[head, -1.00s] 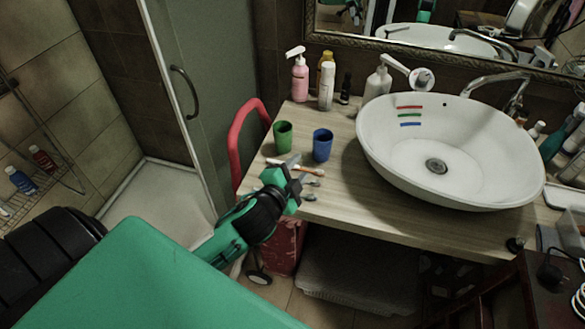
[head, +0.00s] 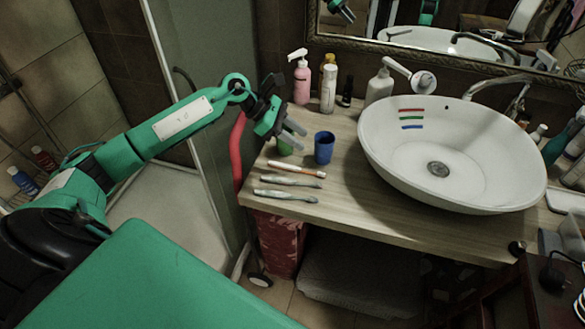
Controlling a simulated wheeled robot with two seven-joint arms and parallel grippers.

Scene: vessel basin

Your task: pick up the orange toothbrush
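The orange toothbrush (head: 296,168) lies on the wooden counter, the farthest of three toothbrushes in a row; it looks orange and white. A second toothbrush (head: 290,182) and a third, greyish one (head: 285,195) lie nearer the front edge. My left gripper (head: 297,135) is above the counter, beyond the orange toothbrush and apart from it. Its two grey fingers look spread with nothing between them. It hides most of the green cup (head: 285,149). My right gripper is not in view.
A blue cup (head: 324,147) stands right of my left gripper. The white basin (head: 450,195) fills the counter's right side. Bottles, including a pink pump bottle (head: 302,80), stand along the back wall. A red curved rail (head: 236,150) is at the counter's left.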

